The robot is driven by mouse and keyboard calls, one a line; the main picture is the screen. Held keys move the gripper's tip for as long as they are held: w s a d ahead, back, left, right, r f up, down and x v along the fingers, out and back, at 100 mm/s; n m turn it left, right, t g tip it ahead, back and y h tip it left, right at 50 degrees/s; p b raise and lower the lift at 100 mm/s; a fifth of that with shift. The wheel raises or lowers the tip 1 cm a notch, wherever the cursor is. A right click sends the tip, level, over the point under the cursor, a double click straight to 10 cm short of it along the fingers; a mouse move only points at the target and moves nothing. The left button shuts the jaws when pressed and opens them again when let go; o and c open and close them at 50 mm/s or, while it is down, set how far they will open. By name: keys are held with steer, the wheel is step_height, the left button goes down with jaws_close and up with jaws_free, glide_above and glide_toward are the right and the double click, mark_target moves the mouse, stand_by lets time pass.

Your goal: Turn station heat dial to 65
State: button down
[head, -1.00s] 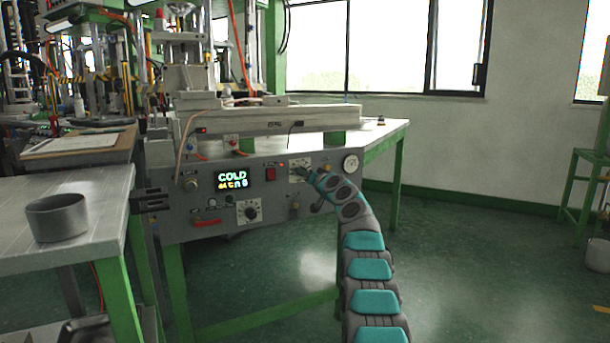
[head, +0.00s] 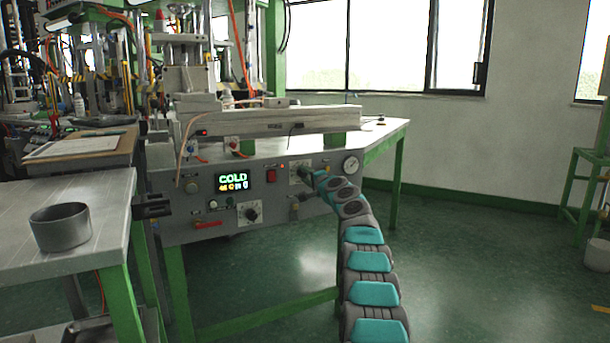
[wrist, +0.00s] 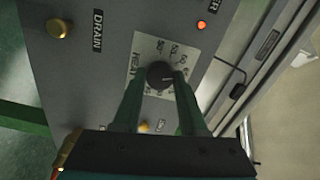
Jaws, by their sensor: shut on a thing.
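The heat dial (wrist: 160,75) is a dark round knob on a white scale plate marked HEAT (wrist: 140,50), in the wrist view. My gripper (wrist: 160,82) is shut on the dial, with one finger on each side of it. A pale pointer line on the knob aims toward the right finger; the scale numbers are too small to read. In the head view the plate (head: 299,168) shows at the panel's right part, and my arm partly hides the dial. The station display (head: 233,181) reads COLD in green, with smaller blurred characters below.
The wrist view shows a brass DRAIN knob (wrist: 59,28) and a lit orange lamp (wrist: 201,24) near the dial. The panel also has a second dial (head: 251,213), a red switch (head: 271,176) and a gauge (head: 351,166). A grey pot (head: 60,228) stands on the left table.

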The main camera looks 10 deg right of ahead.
steer(key=shift+d+m, duration=0.1)
steer(key=shift+m, duration=0.4)
steer(key=shift+c, duration=2.2)
jaws_free()
steer(key=b+v, duration=0.2)
steer(key=b, duration=0.1)
steer(key=shift+s+f, duration=0.15)
steer(key=shift+s, duration=0.25)
steer(key=shift+b+v, duration=1.15)
steer(key=shift+v, duration=1.35)
steer(key=shift+d, duration=0.1)
